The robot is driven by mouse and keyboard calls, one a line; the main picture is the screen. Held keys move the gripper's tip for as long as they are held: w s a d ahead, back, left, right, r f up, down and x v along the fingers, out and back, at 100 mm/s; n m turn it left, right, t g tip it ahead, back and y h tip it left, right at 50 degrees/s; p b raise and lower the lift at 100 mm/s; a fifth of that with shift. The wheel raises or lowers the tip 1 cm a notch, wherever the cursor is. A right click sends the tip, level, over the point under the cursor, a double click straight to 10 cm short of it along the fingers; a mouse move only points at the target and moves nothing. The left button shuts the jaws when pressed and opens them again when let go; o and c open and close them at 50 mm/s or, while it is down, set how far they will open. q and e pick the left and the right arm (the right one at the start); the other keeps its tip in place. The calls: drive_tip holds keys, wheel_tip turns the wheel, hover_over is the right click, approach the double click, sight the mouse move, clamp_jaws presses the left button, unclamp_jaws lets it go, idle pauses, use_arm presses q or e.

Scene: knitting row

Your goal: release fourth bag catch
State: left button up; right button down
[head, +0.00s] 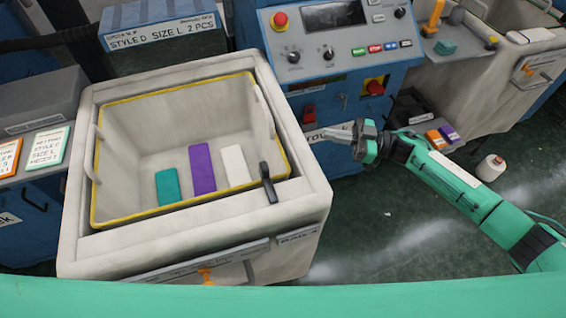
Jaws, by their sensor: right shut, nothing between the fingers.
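A large off-white bag bin (77,215) with a yellow-edged inner opening stands at the left centre. An orange catch (205,276) shows low on its front, under a grey rail, partly cut off by my own green body. A black lever (267,183) stands on the bin's right front rim. My right gripper (332,133) is shut and empty, held to the right of the bin and in front of the blue machine, apart from the bin and the catch. My left gripper is not in view.
Teal, purple and white pieces (204,170) lie inside the bin. A blue control machine (345,65) with buttons stands behind. Another bin with an orange catch (541,70) is at the upper right. A white spool (490,168) sits on the green floor, which is mostly clear at lower right.

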sight(268, 167)
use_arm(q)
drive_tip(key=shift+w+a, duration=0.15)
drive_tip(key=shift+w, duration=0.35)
use_arm(e)
drive_tip(key=s+r+n+g+h, duration=0.2)
drive_tip(key=s+r+n+g, duration=0.2)
drive_tip(key=s+g, duration=0.3)
drive_tip(key=shift+s+d+r+g, duration=0.25)
drive_tip(key=shift+s+r, duration=0.25)
drive_tip(key=shift+r, duration=0.3)
